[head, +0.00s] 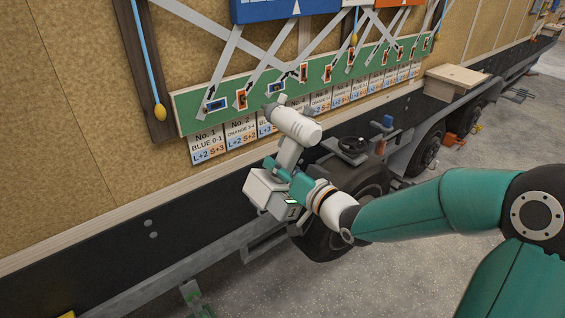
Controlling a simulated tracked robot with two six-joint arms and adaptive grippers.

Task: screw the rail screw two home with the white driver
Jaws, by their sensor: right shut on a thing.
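My right gripper (290,177) is shut on the grip of the white driver (297,126). The driver is upright, with its boxy base (268,192) below the gripper. I cannot tell whether the nose touches anything. The board carries small blue and orange lever plates. Rail screw two cannot be made out, and the driver hides part of the card row. My left gripper is not in view.
The number cards (208,149) hang below the board on the tan wall. A yellow-ended blue cord (160,112) hangs at the left. Wheels (427,148), a dark handwheel (353,146) and a wooden step (455,78) lie to the right. The floor at lower right is mostly clear.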

